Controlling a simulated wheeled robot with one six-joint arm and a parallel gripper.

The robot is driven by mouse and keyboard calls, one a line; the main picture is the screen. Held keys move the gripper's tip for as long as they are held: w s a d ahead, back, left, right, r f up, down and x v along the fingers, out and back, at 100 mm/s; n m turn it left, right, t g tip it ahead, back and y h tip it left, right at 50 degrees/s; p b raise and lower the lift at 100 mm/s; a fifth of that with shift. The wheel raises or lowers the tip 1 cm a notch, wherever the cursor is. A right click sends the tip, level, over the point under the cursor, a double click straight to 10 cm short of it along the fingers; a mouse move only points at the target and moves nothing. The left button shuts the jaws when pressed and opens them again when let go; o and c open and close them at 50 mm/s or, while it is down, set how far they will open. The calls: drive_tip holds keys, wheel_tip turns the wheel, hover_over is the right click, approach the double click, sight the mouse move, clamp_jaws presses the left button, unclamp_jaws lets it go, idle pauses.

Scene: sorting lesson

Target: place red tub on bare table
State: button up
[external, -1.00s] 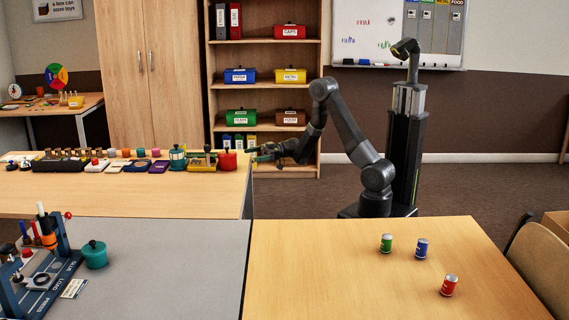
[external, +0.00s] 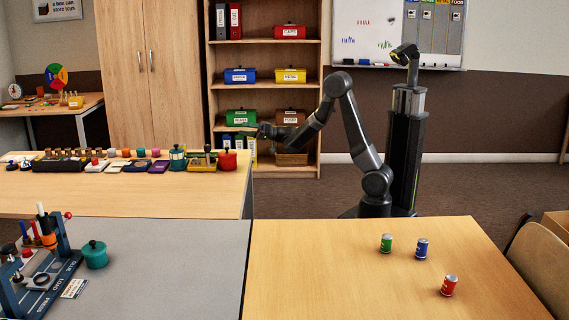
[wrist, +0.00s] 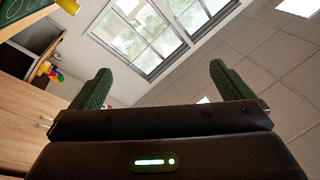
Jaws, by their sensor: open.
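The red tub (external: 228,160) with a dark knob stands upright at the right end of the row of items on the far left wooden table (external: 150,196). My gripper (external: 247,133) is above and slightly right of the tub, apart from it. In the wrist view my gripper (wrist: 160,85) has its two green fingers wide apart with nothing between them. That view looks up at the window and ceiling, so the tub does not show there. The front right wooden table (external: 330,270) has a wide clear surface.
A teal pot (external: 95,254) and a blue stand (external: 45,270) are on the grey table (external: 180,270). A shelf (external: 265,100) stands behind my gripper.

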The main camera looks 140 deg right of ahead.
drive_tip(key=w+a+f+m+g+h+b, duration=0.25)
drive_tip(key=a+m+g, duration=0.3)
drive_tip(key=m, duration=1.25)
drive_tip(key=w+a+f+m+g+h+b, duration=0.2)
drive_tip(key=w+a+f+m+g+b, duration=0.25)
drive_tip(key=m, duration=1.25)
drive_tip(key=p, duration=0.1)
approach(234, 158)
drive_tip(key=x, duration=0.8)
drive_tip(key=shift+d, duration=0.3)
drive_tip(key=shift+s+f+b+x, duration=0.15)
drive_tip(key=shift+b+x, duration=0.05)
drive_tip(key=shift+x, duration=1.15)
drive_tip(key=shift+s+f+b+x, duration=0.1)
drive_tip(key=shift+s+b+x, duration=0.05)
drive_tip(key=shift+x, duration=1.2)
drive_tip(key=shift+d, duration=0.1)
